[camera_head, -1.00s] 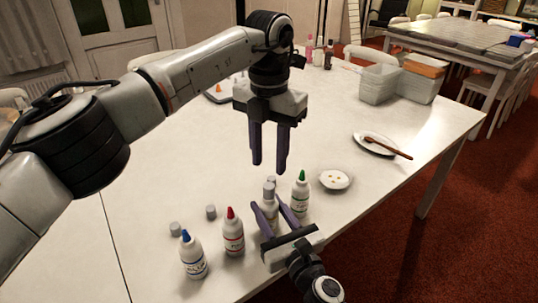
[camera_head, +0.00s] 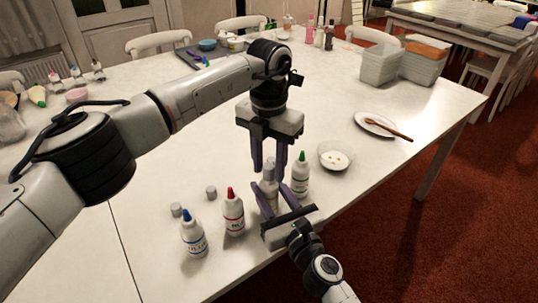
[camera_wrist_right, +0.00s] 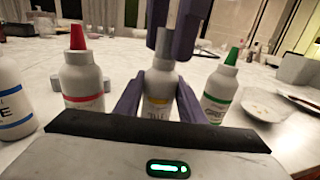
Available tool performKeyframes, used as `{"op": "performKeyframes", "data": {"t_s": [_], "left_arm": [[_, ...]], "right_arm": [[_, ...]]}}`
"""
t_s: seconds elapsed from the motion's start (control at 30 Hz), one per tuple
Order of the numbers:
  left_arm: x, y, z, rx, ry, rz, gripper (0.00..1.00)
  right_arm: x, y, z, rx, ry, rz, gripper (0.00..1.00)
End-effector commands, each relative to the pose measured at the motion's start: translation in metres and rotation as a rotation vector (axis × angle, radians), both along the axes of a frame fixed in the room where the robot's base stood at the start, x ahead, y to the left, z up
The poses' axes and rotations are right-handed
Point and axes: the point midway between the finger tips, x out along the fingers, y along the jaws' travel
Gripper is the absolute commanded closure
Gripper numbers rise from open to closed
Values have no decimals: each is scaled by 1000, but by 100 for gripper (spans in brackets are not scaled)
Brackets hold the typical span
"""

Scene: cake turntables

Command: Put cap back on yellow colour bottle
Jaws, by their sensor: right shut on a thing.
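The yellow colour bottle (camera_wrist_right: 157,84), white with a yellow band, stands upright on the table between the red-tipped bottle (camera_head: 233,213) and the green-tipped bottle (camera_head: 301,178). A grey cap (camera_wrist_right: 164,44) sits over its tip in the right wrist view. My right gripper (camera_head: 280,195) is shut on the bottle's body from the near side. My left gripper (camera_head: 269,165) points down above the bottle. Its fingers are apart, one on either side of the cap; whether they touch it is unclear. The bottle's upper part is partly hidden by the fingers in the head view.
A blue-tipped bottle (camera_head: 193,236) stands at the left. Loose grey caps (camera_head: 177,210) (camera_head: 211,192) lie behind the bottles. A small white dish (camera_head: 334,158) and a plate with a brush (camera_head: 374,124) are to the right. The table's near edge is close.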

Motion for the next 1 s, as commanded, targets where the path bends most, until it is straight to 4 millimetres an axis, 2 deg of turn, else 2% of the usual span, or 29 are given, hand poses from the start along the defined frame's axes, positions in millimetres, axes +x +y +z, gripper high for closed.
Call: {"op": "performKeyframes", "data": {"t_s": [0.27, 0.47, 0.77, 0.8, 0.9, 1.0], "left_arm": [[0, 0, -1, 0, 0, 0, 67], [0, 0, -1, 0, 0, 0, 100], [0, 0, -1, 0, 0, -1, 100], [0, 0, -1, 0, 0, -1, 74], [0, 0, -1, 0, 0, -1, 59], [0, 0, -1, 0, 0, -1, 59]], "right_arm": [[0, 0, 0, 0, 0, 0, 100], [0, 0, 0, 0, 1, 0, 100], [0, 0, 0, 0, 1, 0, 100], [0, 0, 0, 0, 1, 0, 100], [0, 0, 0, 0, 1, 0, 100], [0, 0, 0, 0, 1, 0, 100]]}}
